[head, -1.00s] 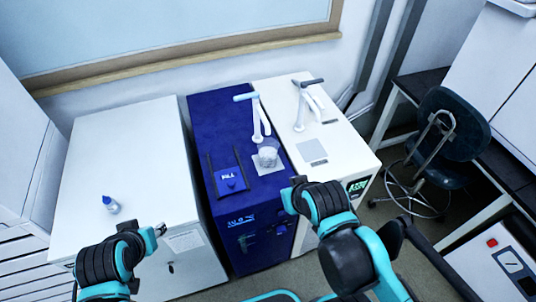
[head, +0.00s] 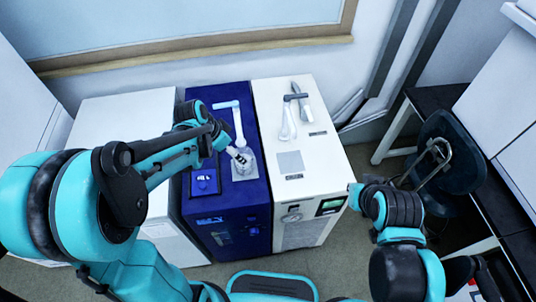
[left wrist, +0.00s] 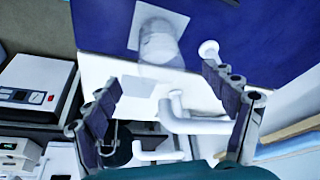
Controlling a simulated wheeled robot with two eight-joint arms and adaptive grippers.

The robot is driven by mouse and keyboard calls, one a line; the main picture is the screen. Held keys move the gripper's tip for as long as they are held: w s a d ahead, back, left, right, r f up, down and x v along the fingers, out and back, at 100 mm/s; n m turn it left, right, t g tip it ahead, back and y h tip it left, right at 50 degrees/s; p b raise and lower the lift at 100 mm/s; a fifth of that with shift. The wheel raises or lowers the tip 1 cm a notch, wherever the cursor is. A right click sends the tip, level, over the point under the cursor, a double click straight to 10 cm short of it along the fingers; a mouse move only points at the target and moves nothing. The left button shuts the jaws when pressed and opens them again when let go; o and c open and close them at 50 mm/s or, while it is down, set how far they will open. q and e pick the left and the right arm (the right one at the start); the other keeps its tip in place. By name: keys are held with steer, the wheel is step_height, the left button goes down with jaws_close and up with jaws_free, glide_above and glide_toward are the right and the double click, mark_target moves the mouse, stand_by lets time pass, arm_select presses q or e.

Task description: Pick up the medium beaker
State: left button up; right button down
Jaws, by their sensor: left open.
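The medium beaker, a clear glass beaker (head: 246,166), stands on a pale square plate on top of the blue cabinet. It also shows in the left wrist view (left wrist: 160,44), upper middle, over the white plate. My left gripper (head: 232,148) reaches in from the left and is beside the beaker in the head view, partly overlapping it. In the left wrist view its two fingers (left wrist: 163,80) are spread wide with nothing between them, and the beaker lies beyond the tips. My right gripper (head: 355,192) is at the right, away from the beaker; its fingers are not clear.
The blue cabinet (head: 240,212) stands between a white cabinet (head: 110,110) and a white instrument (head: 315,150). White pipe-like arms (head: 238,122) rise behind the beaker, and others (head: 287,122) stand on the white instrument. A dark chair (head: 450,150) is at the right.

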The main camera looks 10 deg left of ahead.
arm_select(q)
steer(key=b+x, duration=0.3)
steer(key=x, duration=0.5)
steer(key=shift+d, duration=0.1)
steer(key=shift+c, duration=0.3)
steer(key=c, duration=1.5)
steer(key=shift+r, duration=0.2)
